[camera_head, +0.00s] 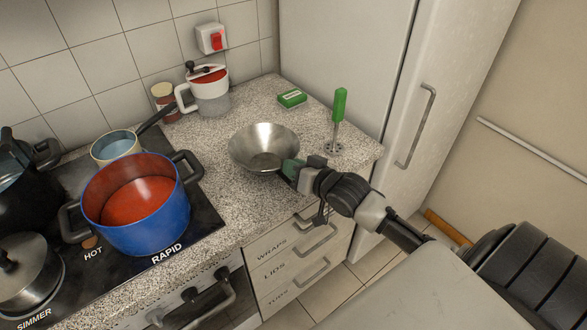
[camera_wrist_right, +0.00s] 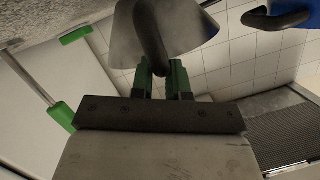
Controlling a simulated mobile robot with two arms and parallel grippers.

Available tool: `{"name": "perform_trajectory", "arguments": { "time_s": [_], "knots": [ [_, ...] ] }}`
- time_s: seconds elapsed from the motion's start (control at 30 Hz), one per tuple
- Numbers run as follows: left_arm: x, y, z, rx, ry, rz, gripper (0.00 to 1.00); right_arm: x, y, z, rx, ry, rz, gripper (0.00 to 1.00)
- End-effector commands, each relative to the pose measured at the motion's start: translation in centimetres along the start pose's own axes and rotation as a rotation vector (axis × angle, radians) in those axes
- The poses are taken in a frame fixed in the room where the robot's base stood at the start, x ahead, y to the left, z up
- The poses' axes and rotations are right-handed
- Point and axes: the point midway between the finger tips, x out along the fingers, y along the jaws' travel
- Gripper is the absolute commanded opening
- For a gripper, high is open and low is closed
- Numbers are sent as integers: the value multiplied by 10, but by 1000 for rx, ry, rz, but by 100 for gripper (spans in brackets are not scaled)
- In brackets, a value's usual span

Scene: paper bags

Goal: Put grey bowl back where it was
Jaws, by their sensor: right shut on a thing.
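The grey metal bowl (camera_head: 264,140) is over the speckled counter, to the right of the hob, with its open side up. I cannot tell whether its base touches the counter. My right gripper (camera_head: 290,170) reaches in from the right and is shut on the bowl's near right side. In the right wrist view the bowl (camera_wrist_right: 195,25) is at the top, and the green fingers (camera_wrist_right: 163,78) close around a dark curved part at it. My left gripper is not in view.
A white pot (camera_head: 210,95) and a jar (camera_head: 164,98) are behind. A green box (camera_head: 292,98) and a green-handled utensil (camera_head: 339,105) are near the fridge (camera_head: 345,60).

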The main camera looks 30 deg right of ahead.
Motion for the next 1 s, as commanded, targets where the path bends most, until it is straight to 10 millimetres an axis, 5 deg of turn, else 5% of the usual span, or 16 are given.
{"name": "perform_trajectory", "arguments": {
  "time_s": [0.17, 0.4, 0.43, 0.6, 1.0],
  "knots": [
    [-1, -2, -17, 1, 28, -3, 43, 2, 4, 9, -1, 4, -1, 0],
    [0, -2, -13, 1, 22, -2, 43, 3, 5, 10, -1, 3, -1, 0],
    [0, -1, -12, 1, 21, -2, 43, 3, 5, 11, 0, 1, 0, 17],
    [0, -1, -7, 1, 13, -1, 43, 3, 5, 10, 0, 1, 0, 41],
    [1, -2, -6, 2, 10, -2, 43, -6, 5, 11, 0, -1, 1, 41]
  ]
}}
